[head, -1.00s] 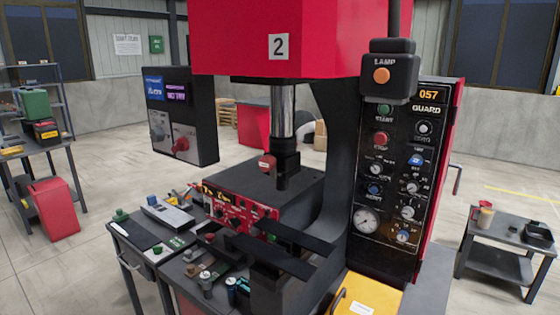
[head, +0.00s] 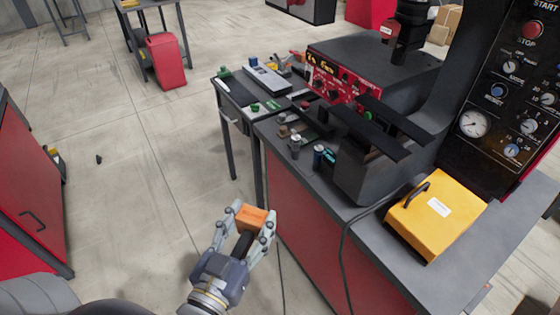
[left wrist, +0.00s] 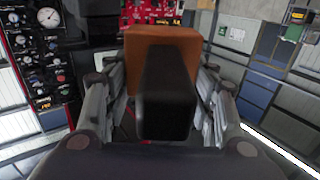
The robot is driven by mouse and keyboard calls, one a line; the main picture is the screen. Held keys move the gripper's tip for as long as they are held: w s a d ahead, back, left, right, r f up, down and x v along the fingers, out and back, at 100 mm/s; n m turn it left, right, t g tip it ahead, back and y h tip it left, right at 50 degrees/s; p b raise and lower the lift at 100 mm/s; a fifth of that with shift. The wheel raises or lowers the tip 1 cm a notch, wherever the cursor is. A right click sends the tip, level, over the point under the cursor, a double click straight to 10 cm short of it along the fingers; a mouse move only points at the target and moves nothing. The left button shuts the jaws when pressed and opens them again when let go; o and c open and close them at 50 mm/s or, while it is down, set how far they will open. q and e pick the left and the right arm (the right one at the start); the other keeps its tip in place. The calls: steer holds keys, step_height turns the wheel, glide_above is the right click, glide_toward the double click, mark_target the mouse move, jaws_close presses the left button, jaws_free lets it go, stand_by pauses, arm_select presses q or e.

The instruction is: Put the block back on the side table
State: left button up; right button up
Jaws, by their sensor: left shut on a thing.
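My left gripper (head: 252,226) is shut on an orange block (head: 253,216) and holds it in the air in front of the red cabinet side of the press bench. In the left wrist view the orange block (left wrist: 160,48) sits between the fingers, with a black part in front of it covering much of its face. A small side table (head: 265,92) stands at the left end of the press bench, with a flat grey device, green items and a dark surface on it. My right gripper is not in view.
The press bench (head: 330,215) holds a yellow case (head: 437,215), a red-fronted unit (head: 345,85) and small parts. A red cabinet (head: 25,190) stands at left. A red bin (head: 166,60) is farther back.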

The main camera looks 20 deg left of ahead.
arm_select(q)
steer(key=w+d+r+m+g+h, duration=0.2)
steer(key=w+d+m+g+h, duration=0.2)
steer(key=d+h, duration=0.4)
steer(key=w+d+r+m+g+h, duration=0.3)
steer(key=w+d+m+g+h, duration=0.1)
steer(key=d+m+h, duration=0.4)
steer(key=shift+d+r+m+g, duration=0.15)
steer(key=shift+d+m+g, duration=0.25)
steer(key=shift+g, duration=0.5)
